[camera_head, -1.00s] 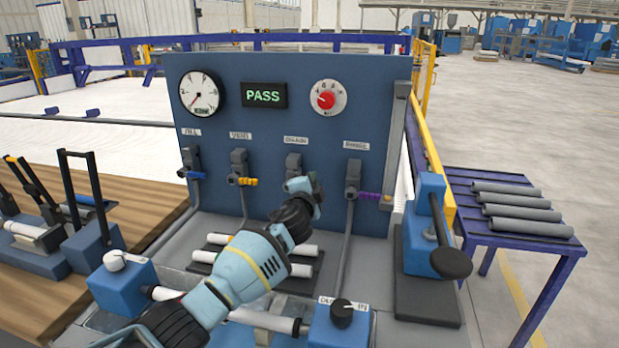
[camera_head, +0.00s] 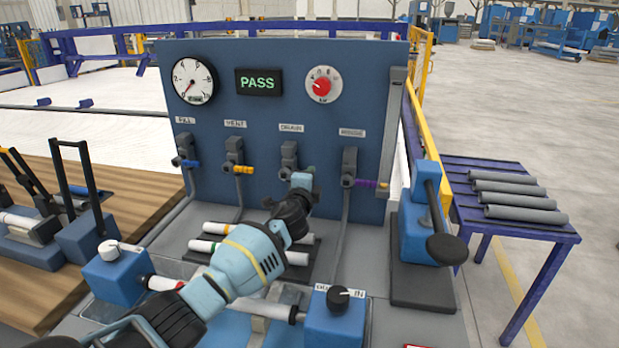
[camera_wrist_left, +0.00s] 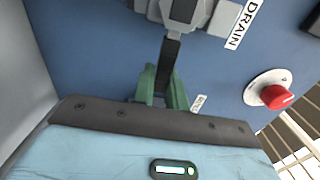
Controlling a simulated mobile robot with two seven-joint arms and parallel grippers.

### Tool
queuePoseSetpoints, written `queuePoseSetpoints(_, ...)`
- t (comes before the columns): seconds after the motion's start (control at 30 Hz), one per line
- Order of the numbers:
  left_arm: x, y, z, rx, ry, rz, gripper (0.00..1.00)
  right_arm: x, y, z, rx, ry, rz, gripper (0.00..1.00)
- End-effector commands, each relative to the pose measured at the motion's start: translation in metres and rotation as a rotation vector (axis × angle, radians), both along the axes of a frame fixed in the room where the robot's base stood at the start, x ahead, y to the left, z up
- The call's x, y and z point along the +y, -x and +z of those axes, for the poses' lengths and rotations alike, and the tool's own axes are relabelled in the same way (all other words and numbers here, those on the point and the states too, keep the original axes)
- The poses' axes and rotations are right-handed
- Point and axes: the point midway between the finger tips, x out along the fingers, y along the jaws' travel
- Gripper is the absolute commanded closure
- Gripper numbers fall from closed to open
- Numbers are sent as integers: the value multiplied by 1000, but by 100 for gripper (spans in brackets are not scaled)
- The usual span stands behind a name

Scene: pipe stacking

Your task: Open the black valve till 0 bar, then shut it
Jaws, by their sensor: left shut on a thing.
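The black valve is the one under the DRAIN label on the blue panel; its grey body (camera_head: 289,156) shows in the head view, but its handle is hidden by my gripper. In the left wrist view its black lever (camera_wrist_left: 169,60) hangs below the grey valve body (camera_wrist_left: 183,12). My left gripper (camera_wrist_left: 163,84) is shut on this lever, with its green fingertips on either side. In the head view my left gripper (camera_head: 303,182) is just below the valve. The round gauge (camera_head: 194,81) has its red needle pointing to the lower left. My right gripper is not in view.
A display (camera_head: 259,82) reads PASS. A red knob (camera_head: 322,86) sits right of it. Neighbouring valves have yellow (camera_head: 243,169), blue (camera_head: 190,164) and purple (camera_head: 366,184) handles. White pipes (camera_head: 222,229) lie below the panel. A blue press (camera_head: 420,225) stands at right.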

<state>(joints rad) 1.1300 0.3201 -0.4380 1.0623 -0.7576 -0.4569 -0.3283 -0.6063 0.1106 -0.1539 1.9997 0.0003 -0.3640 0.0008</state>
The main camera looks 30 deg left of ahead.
Motion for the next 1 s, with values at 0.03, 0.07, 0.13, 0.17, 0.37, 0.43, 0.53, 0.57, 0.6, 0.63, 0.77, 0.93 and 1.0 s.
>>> queuePoseSetpoints(0.03, 0, 0, -1, 2, -7, -1, 100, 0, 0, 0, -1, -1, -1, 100)
queuePoseSetpoints(0.07, 0, 0, -1, 2, -7, -1, 100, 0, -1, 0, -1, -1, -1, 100)
queuePoseSetpoints(0.13, 0, 0, -1, 2, -7, -1, 84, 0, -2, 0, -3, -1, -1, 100)
queuePoseSetpoints(0.17, 0, 0, -1, 3, -7, -1, 80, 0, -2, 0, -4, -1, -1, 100)
queuePoseSetpoints(0.37, 0, 0, -1, 2, -4, 0, 65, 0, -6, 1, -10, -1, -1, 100)
queuePoseSetpoints(0.43, 0, 0, -1, 2, -3, 0, 65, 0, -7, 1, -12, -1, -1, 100)
queuePoseSetpoints(0.53, 0, 0, -1, 2, -3, 0, 65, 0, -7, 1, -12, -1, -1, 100)
queuePoseSetpoints(0.57, 0, 1, -1, 2, -3, 0, 65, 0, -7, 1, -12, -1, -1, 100)
queuePoseSetpoints(0.6, 0, 1, -1, 2, -3, 0, 65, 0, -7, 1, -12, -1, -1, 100)
queuePoseSetpoints(0.63, 0, 3, -1, 2, -3, 0, 65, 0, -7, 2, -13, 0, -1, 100)
queuePoseSetpoints(0.77, -3, 12, 0, 0, -2, 0, 65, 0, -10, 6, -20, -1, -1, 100)
queuePoseSetpoints(0.93, -8, 34, 2, -1, -2, -1, 65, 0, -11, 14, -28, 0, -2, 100)
queuePoseSetpoints(1.0, -10, 43, 2, -1, -2, -1, 65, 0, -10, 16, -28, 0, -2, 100)
